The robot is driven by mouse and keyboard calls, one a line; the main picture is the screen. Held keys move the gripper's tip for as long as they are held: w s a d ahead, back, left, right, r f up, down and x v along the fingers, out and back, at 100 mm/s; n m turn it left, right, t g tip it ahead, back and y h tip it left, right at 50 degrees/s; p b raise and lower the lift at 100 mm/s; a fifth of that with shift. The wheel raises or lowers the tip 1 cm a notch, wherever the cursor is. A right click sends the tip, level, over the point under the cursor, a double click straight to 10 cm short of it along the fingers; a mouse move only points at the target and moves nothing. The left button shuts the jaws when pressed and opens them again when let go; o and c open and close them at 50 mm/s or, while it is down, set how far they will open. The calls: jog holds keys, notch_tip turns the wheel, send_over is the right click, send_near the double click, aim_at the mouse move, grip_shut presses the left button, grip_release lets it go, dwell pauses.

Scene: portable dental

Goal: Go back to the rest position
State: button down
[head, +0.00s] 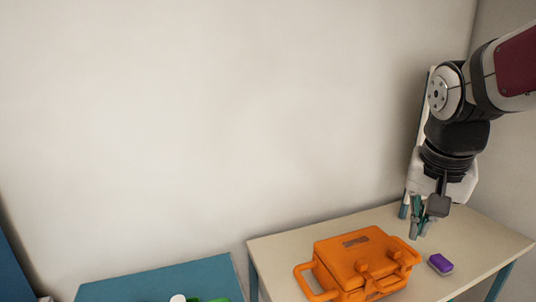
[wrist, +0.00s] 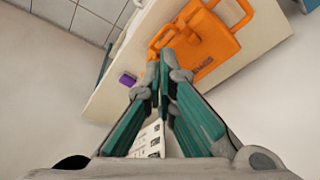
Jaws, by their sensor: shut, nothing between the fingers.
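My gripper (head: 416,228) hangs from my arm at the right of the head view, pointing down over the beige table, behind and to the right of the orange case. In the wrist view my gripper (wrist: 160,62) shows its teal fingers brought together at the tips, shut with nothing between them. The orange case (head: 345,262) is closed and lies flat on the table; it also shows in the wrist view (wrist: 212,42). The gripper appears apart from the case and above the table.
A purple block (head: 440,264) lies on the beige table (head: 290,240) right of the case; the wrist view shows it too (wrist: 128,79). A blue table (head: 150,284) stands at left, with white and green items partly cut off. The wall behind is bare.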

jog(key=s+a+f+n, duration=0.1)
jog(key=s+a+n, duration=0.2)
jog(key=s, duration=0.5)
jog(key=s+a+f+n+t+y, duration=0.1)
jog(key=s+a+n, duration=0.2)
jog(key=s, duration=0.5)
jog(key=shift+s+a+n+y+p, duration=0.3)
jog(key=shift+s+a+p, duration=0.05)
jog(key=shift+a, duration=0.1)
jog(key=c, duration=2.4)
grip_release()
jog(key=shift+r, duration=0.1)
